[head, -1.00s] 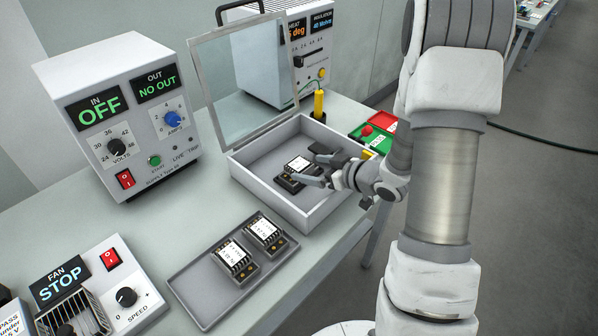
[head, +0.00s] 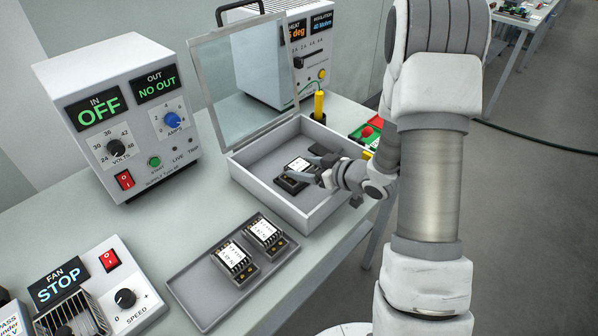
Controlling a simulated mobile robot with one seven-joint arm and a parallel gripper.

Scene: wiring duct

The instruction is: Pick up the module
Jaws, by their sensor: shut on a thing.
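A black module with a white label (head: 298,164) is inside the grey open-lidded box (head: 262,200). My gripper (head: 311,167) reaches in over the box's right wall and is shut on this module, with a finger on either side of it. I cannot tell whether the module touches the box floor. Two similar modules, one on the left (head: 233,258) and one on the right (head: 265,232), lie in the grey tray (head: 201,296) in front of the box.
The clear lid (head: 240,85) stands open behind the box. A power supply (head: 125,120) reading OFF is on the left, and a fan unit (head: 85,290) is at front left. A yellow probe (head: 319,104) stands behind the box, near a red-and-green block (head: 368,133).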

